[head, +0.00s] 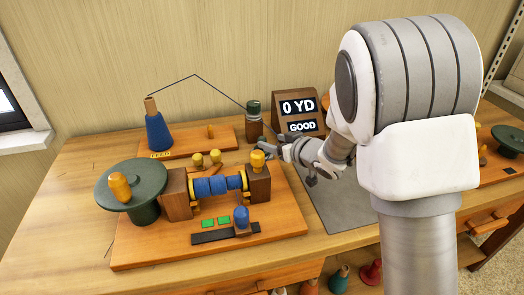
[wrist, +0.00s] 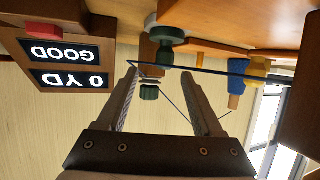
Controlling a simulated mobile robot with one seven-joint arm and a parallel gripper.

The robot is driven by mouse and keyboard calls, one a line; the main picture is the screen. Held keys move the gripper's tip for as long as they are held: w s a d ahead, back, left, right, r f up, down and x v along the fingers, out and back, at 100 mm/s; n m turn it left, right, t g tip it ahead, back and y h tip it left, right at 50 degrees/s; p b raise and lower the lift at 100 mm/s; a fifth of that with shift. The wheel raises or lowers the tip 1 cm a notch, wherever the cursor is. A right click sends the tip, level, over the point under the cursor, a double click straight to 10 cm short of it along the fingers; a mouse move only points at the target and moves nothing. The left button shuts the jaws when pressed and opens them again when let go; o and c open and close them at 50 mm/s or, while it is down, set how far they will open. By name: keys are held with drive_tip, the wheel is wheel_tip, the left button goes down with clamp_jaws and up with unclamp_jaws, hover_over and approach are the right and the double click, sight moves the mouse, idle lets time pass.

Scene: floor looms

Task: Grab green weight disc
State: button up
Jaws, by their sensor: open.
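A small dark green disc (wrist: 149,92) sits at one end of a brown post in the wrist view, which is upside down. In the head view, the dark green top (head: 254,106) of that post shows at the back of the bench. Another dark green rounded piece (wrist: 168,44) appears nearby in the wrist view; I cannot tell which green piece is the weight disc. My gripper (wrist: 159,72) is open, and the green disc appears between its fingers, beyond them. In the head view my gripper (head: 268,149) is beside the yellow knob, partly hidden by my arm.
A sign reading "0 YD GOOD" (head: 300,112) stands behind my gripper. A loom board (head: 150,255) carries a blue spool (head: 212,187) and a large green crank wheel (head: 107,202). A blue cone (head: 158,132) stands at the back left. A thread runs above the bench.

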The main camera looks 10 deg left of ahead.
sight(263, 138)
drive_tip(key=b+x, duration=0.1)
drive_tip(key=x, duration=0.1)
drive_tip(key=b+x, duration=0.1)
drive_tip(key=x, duration=0.2)
drive_tip(key=shift+s+a+f, duration=0.1)
drive_tip(key=shift+a+f, duration=0.15)
drive_tip(key=shift+a, duration=0.1)
drive_tip(key=shift+w+a, duration=0.2)
clamp_jaws()
